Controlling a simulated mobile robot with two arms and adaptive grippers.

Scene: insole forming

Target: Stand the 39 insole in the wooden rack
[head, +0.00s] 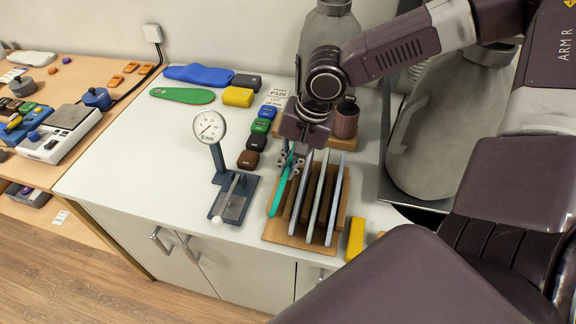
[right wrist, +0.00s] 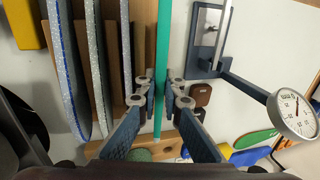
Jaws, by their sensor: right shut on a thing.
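A teal insole (head: 281,189) is on edge at the left side of the wooden rack (head: 287,240). My right gripper (head: 291,163) is shut on its far part, with the fingers on both faces; the right wrist view also shows the gripper (right wrist: 161,92) closed around the insole (right wrist: 163,45). I cannot read a size on it, nor tell whether its lower edge rests in a slot. Several grey-blue insoles (head: 316,197) stand in the rack to its right. My left gripper is not in view.
A dial gauge (head: 210,127) on a dark stand is just left of the rack. Small coloured blocks (head: 260,126) run behind it. A yellow block (head: 355,239) lies right of the rack. Blue (head: 199,75) and green (head: 183,96) insoles lie at the back left. The front left counter is clear.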

